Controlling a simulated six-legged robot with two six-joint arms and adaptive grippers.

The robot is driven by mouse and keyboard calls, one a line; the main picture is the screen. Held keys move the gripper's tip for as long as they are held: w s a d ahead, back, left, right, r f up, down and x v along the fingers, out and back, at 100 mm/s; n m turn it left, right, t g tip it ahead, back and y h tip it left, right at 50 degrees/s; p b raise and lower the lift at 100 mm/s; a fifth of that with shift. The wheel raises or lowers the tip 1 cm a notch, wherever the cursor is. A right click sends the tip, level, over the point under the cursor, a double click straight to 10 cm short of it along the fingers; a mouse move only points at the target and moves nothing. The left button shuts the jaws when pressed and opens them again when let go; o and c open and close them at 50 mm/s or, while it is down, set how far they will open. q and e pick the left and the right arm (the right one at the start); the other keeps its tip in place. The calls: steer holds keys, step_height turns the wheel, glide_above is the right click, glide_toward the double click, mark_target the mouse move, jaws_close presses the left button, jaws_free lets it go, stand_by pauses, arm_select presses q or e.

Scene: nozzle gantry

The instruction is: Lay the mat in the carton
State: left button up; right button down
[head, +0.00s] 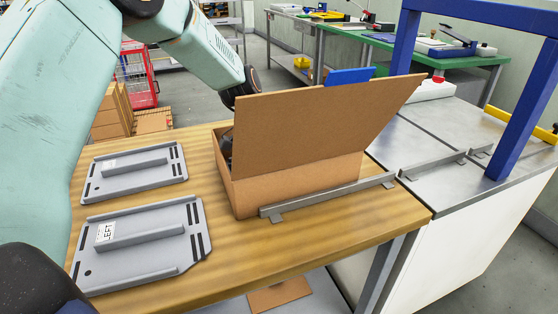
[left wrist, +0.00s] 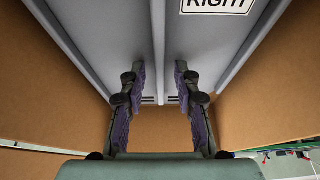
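The brown carton (head: 300,185) stands on the wooden table with a large flap raised and leaning right. My left gripper reaches down behind that flap and is mostly hidden in the head view. In the left wrist view its two fingers (left wrist: 160,75) stand apart, one either side of a narrow ridge, with a gap between them. A grey piece (left wrist: 100,40) with a "RIGHT" label lies beneath them, between brown cardboard walls. No separate mat can be made out. My right gripper is out of view.
Two grey plates with raised bars lie on the table's left: a front one (head: 140,245) labelled "LEFT" and a rear one (head: 135,172). A metal rail (head: 325,195) runs along the carton's front. A blue gantry frame (head: 520,110) stands at right.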

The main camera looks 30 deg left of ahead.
arm_select(q)
steer(key=p+v, duration=0.3)
steer(key=v, duration=0.9)
steer(key=shift+r, duration=0.1)
